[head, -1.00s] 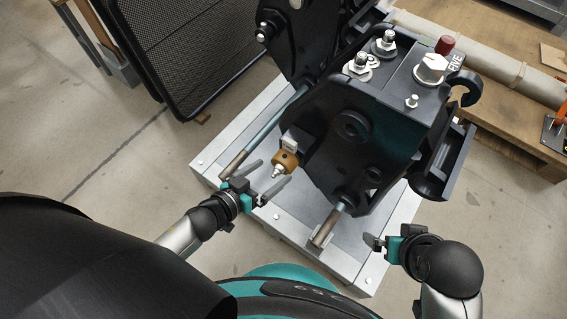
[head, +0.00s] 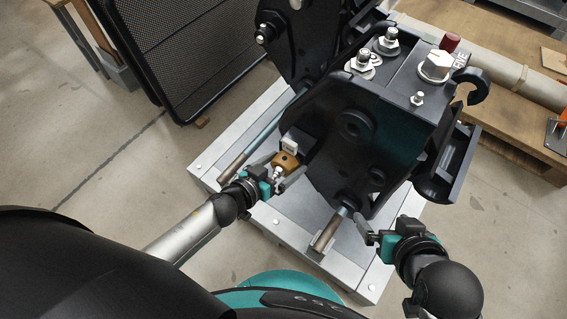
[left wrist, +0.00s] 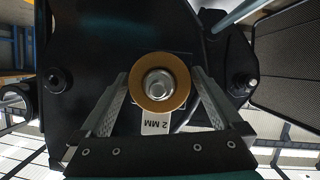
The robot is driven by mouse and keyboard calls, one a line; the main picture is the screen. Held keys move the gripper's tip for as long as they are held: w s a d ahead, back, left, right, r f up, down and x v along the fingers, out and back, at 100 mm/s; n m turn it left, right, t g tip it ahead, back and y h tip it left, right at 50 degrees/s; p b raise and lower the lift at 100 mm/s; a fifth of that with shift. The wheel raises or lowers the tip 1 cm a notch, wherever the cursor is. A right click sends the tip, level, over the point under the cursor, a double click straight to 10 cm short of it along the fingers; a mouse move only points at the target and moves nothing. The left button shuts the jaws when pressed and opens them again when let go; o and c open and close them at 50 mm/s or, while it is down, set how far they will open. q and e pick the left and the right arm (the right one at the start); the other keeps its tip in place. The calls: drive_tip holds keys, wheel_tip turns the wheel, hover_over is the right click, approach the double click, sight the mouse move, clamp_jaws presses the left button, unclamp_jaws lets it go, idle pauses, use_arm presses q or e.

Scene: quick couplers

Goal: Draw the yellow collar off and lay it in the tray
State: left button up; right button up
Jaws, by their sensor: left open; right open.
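The yellow collar (head: 285,160), a brass-coloured ring, sits around a silver nut or pin end on the side of the black coupler (head: 345,150). It shows face-on in the left wrist view (left wrist: 160,100). My left gripper (head: 284,172) is open, with one finger on each side of the collar. In the left wrist view (left wrist: 160,78) a gap shows between each finger and the ring. My right gripper (head: 365,227) is open and empty, beside the lower front of the coupler. I cannot make out a tray in these frames.
A white tag marked 2 MM (left wrist: 156,124) sits by the collar. The coupler stands on a grey metal base (head: 285,222) with rods (head: 328,232) at its front. A wooden pallet (head: 510,140) with a pipe is at the right. Bare floor lies left.

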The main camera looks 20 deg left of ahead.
use_arm(q)
drive_tip(key=shift+c, duration=0.4)
drive_tip(key=c, duration=1.3)
drive_tip(key=o, duration=0.9)
drive_tip(key=c, duration=0.9)
drive_tip(key=shift+s+a+p, duration=0.1)
drive_tip(key=shift+s+a, duration=0.4)
drive_tip(key=shift+s, duration=0.9)
drive_tip(key=shift+s+a+p, duration=0.15)
drive_tip(key=shift+s+a, duration=0.35)
drive_tip(key=shift+s, duration=0.85)
drive_tip(key=shift+s+a+p, duration=0.1)
drive_tip(key=shift+s+a, duration=0.4)
drive_tip(key=shift+s, duration=0.9)
drive_tip(key=shift+c, duration=0.2)
drive_tip(key=shift+s+a+p, duration=0.15)
drive_tip(key=shift+s+a, duration=0.1)
drive_tip(key=shift+s, duration=0.4)
drive_tip(key=shift+s+a+p, duration=0.1)
drive_tip(key=shift+s+a, duration=0.1)
drive_tip(key=shift+s, duration=0.4)
drive_tip(key=shift+s+a+p, duration=0.15)
drive_tip(key=shift+s+a, duration=0.1)
drive_tip(key=shift+s, duration=0.4)
drive_tip(key=shift+s, duration=0.15)
